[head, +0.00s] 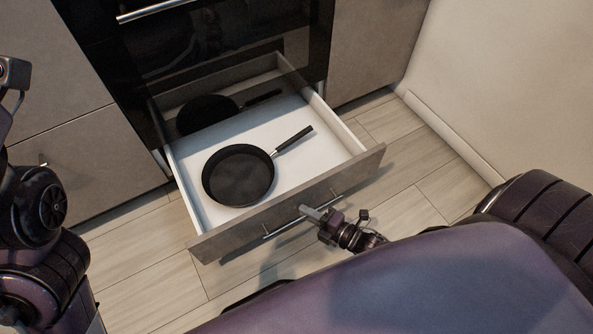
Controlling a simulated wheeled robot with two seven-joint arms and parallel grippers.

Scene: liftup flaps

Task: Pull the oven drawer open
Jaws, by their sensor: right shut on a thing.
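The oven drawer (325,146) stands pulled out below the oven, its white inside in plain view. Its grey-brown front panel (222,238) carries a thin metal bar handle (285,227). My right gripper (312,212) is at the middle of this handle, its fingers shut on it. The gripper's body partly hides the handle. My left arm shows at the left edge; its gripper is not clearly visible.
A black frying pan (238,175) lies in the drawer, and another dark pan shape shows behind it near the oven. The black oven door (220,40) above is closed. A white wall (510,80) stands at right. Light wood floor (410,200) is clear beside the drawer.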

